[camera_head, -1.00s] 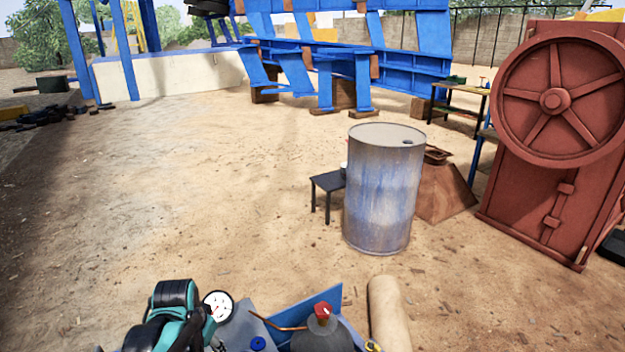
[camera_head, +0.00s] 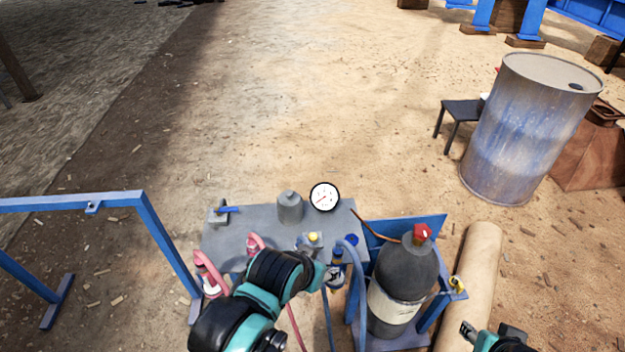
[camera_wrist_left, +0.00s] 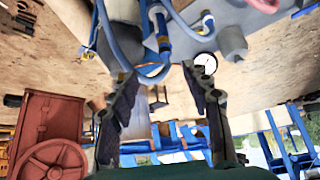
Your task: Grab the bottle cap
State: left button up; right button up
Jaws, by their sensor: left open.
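A grey bottle (camera_head: 402,275) with a pale label stands upright in a blue frame. A red cap (camera_head: 422,232) sits on its top. My left gripper (camera_head: 335,272) is to the left of the bottle, near blue hoses, apart from the cap. In the left wrist view my left gripper (camera_wrist_left: 162,80) has its two dark fingers spread with nothing between them. I cannot make out the red cap in that view. Part of my right gripper (camera_head: 490,338) shows at the bottom edge, right of the bottle; its jaws are not clear.
A grey bench (camera_head: 240,238) with a gauge (camera_head: 324,197), pink hoses and a blue knob (camera_head: 351,239) is left of the bottle. A tan roll (camera_head: 470,280) lies right of it. A blue rail (camera_head: 150,230) stands left. Beyond are a drum (camera_head: 530,130) and open ground.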

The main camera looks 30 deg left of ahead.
aim_at(289, 202)
jog(key=i+j, duration=0.7)
jog(key=j, duration=0.1)
